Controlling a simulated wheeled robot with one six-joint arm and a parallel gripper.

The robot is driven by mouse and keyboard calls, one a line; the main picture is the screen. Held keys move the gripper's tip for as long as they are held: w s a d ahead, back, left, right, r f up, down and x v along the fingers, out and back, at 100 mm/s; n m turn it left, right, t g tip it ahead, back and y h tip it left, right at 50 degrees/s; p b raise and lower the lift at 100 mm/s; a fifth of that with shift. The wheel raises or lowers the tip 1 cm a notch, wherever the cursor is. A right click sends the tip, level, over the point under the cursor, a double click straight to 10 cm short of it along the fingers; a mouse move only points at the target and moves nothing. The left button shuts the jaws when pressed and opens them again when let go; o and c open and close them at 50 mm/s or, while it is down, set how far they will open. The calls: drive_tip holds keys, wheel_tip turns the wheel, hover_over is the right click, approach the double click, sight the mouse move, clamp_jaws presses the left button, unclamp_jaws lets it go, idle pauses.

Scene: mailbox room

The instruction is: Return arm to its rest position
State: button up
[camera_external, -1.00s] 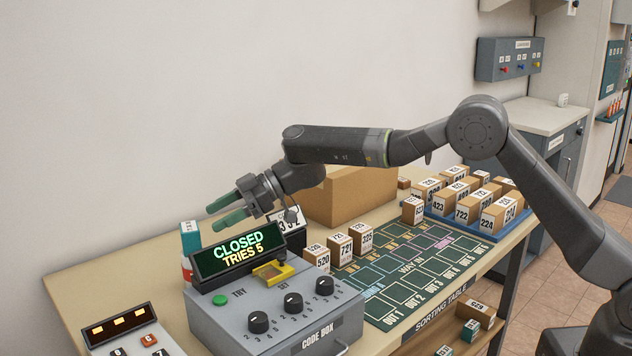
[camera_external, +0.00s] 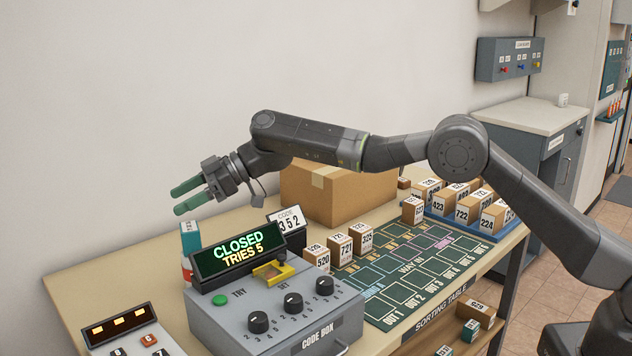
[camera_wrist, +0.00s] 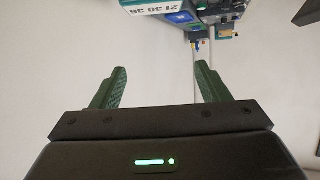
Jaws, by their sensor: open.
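My gripper (camera_external: 180,199) is open and empty, with green fingers pointing left. It hangs in the air above the back left part of the table, higher than the code box display. My arm reaches across from the right, over the table and a cardboard box. In the wrist view, the two green fingers of my gripper (camera_wrist: 160,88) stand apart with nothing between them and a pale wall behind.
The grey code box (camera_external: 285,310) carries a display (camera_external: 237,250) reading "CLOSED TRIES 5". Behind it are a code card (camera_external: 288,221) and the cardboard box (camera_external: 335,190). Several numbered parcels stand on the sorting table (camera_external: 120,262) and a blue tray (camera_external: 462,224).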

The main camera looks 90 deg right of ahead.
drive_tip(key=r, duration=0.1)
drive_tip(key=a+r, duration=0.1)
drive_tip(key=shift+s+r, duration=0.15)
drive_tip(key=shift+r, duration=0.25)
drive_tip(key=s+a+r+m+h, duration=0.2)
drive_tip(key=s+a, duration=0.8)
drive_tip(key=a, duration=0.3)
drive_tip(key=s+a+f+m+h+b, duration=0.1)
drive_tip(key=s+a, duration=0.1)
drive_tip(key=s, duration=0.6)
drive_tip(key=s+a+f+m+t+h, duration=0.1)
drive_tip(key=s+a, duration=0.1)
drive_tip(key=s, duration=0.7)
drive_tip(key=shift+f+h+b, duration=0.35)
drive_tip(key=shift+f+h, duration=0.05)
drive_tip(key=shift+a, duration=0.1)
